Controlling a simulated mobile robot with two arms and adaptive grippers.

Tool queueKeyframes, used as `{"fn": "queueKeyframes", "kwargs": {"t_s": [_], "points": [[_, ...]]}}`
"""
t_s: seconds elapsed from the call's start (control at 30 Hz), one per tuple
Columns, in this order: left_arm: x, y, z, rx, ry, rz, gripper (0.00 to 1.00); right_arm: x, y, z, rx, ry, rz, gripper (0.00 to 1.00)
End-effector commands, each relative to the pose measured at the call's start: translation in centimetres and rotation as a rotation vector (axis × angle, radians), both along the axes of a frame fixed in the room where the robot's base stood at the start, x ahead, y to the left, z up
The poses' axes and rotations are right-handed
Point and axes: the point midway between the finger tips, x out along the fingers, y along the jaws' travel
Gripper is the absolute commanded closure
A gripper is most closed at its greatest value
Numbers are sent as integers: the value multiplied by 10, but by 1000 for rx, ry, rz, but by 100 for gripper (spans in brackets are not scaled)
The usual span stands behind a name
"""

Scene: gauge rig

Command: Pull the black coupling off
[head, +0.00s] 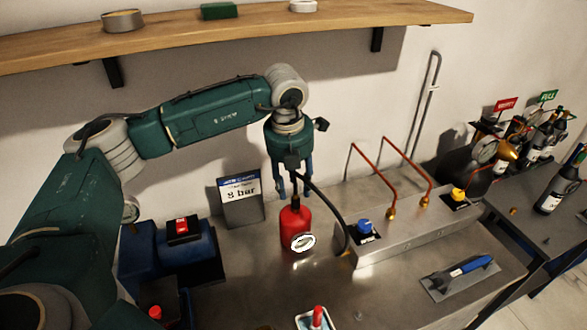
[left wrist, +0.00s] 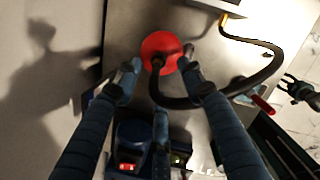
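The red cylinder (head: 296,228) stands on the metal bench with a white round gauge on its front. The black coupling (head: 295,203) sits on its top, with a black hose curving right to the metal block. My left gripper (head: 294,186) points down just above it. In the left wrist view the left gripper's (left wrist: 160,63) fingers are apart, on either side of the black coupling (left wrist: 157,63) over the red top (left wrist: 160,45). I see gaps there and no clear contact. A dark claw-like shape at that view's right edge may be my right gripper (left wrist: 298,90); its state is unclear.
The metal block (head: 420,225) with blue and yellow knobs and copper pipes stands right of the cylinder. A blue unit with a red switch (head: 182,228) is at left, a sign (head: 240,203) behind. A wooden shelf (head: 200,30) hangs above.

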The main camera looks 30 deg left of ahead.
Motion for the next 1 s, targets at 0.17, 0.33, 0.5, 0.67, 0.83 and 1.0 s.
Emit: {"fn": "queueKeyframes", "kwargs": {"t_s": [0.17, 0.33, 0.5, 0.67, 0.83, 1.0], "points": [[4, 0, -31, 0, 5, -1, 60, -2, -5, 15, -5, 4, 2, 50], [8, 0, -54, -1, 3, -1, 60, 11, -3, 23, -3, -16, 3, 50], [10, 1, -66, -1, 1, -1, 60, 20, -2, 26, -1, -30, 3, 50], [10, 0, -68, -1, 0, -1, 60, 19, 0, 26, 2, -27, 2, 50], [10, 0, -68, -2, 0, -1, 68, 14, 5, 25, 7, -21, 0, 50], [11, 0, -67, -2, -1, -1, 100, 11, 8, 25, 10, -16, 0, 50]]}}
